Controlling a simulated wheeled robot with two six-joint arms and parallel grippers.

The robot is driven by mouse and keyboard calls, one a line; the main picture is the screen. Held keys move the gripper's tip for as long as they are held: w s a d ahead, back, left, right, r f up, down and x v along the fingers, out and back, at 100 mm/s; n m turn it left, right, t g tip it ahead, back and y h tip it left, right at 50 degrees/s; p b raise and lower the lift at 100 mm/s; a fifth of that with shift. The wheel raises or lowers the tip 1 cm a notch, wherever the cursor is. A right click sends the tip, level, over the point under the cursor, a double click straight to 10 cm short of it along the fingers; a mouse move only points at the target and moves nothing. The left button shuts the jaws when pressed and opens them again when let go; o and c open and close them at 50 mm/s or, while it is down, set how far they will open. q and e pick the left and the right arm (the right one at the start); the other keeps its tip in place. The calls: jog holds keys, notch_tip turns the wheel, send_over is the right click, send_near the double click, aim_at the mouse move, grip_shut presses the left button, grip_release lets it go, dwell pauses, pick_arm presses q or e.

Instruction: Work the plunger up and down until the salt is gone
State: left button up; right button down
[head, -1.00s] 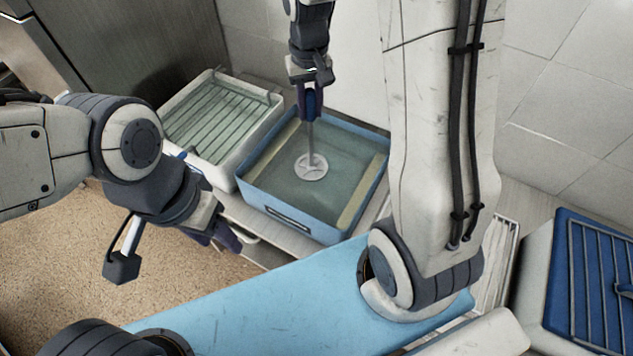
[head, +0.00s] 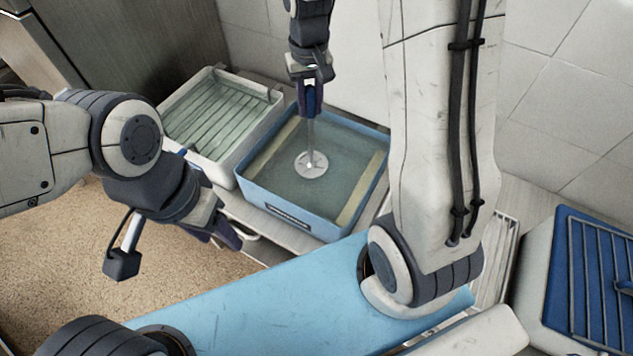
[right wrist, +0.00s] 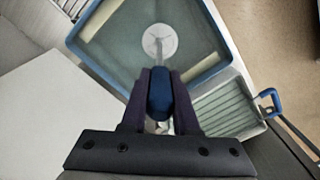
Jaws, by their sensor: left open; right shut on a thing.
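The plunger has a thin rod and a white perforated disc (head: 311,164) at its lower end. The disc is inside the blue basin (head: 285,211), which holds greenish liquid; it also shows in the right wrist view (right wrist: 157,41). My right gripper (head: 309,108) is shut on the plunger's blue handle (right wrist: 160,95), above the basin, with the rod close to upright. I cannot make out salt in the liquid. My left gripper (head: 228,235) is open and empty, in front of and left of the basin, low beside the shelf edge.
A white basket with a greenish ribbed inside (head: 222,112) stands left of the basin. A tiled wall is close behind. Speckled floor is free at lower left.

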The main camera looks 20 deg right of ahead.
aim_at(310, 86)
jog(key=shift+r+p, duration=2.8)
jog(key=shift+r, duration=0.35)
jog(key=shift+f, duration=0.1)
